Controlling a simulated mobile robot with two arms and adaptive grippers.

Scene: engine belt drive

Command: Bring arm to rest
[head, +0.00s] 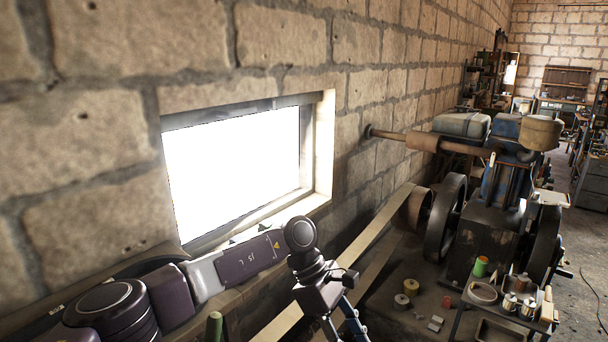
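My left arm (245,258) comes in from the lower left and stretches along the wall below the window. My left gripper (340,322) hangs at its end, pointing down at the bottom edge of the head view. Its fingertips are cut off by that edge, so I cannot tell whether it is open or shut or holds anything. My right gripper is out of view. The engine (488,215) with its large wheels stands to the right of my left gripper, apart from it. A long pale belt (385,232) runs from the engine's wheel toward the lower left, passing behind my gripper.
The block wall (110,130) with a bright window (240,165) is close to my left arm. A small table (487,308) with cans and a green-topped container (481,266) stands at lower right. Small parts and spools (402,301) lie on the floor between. Open floor shows at far right.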

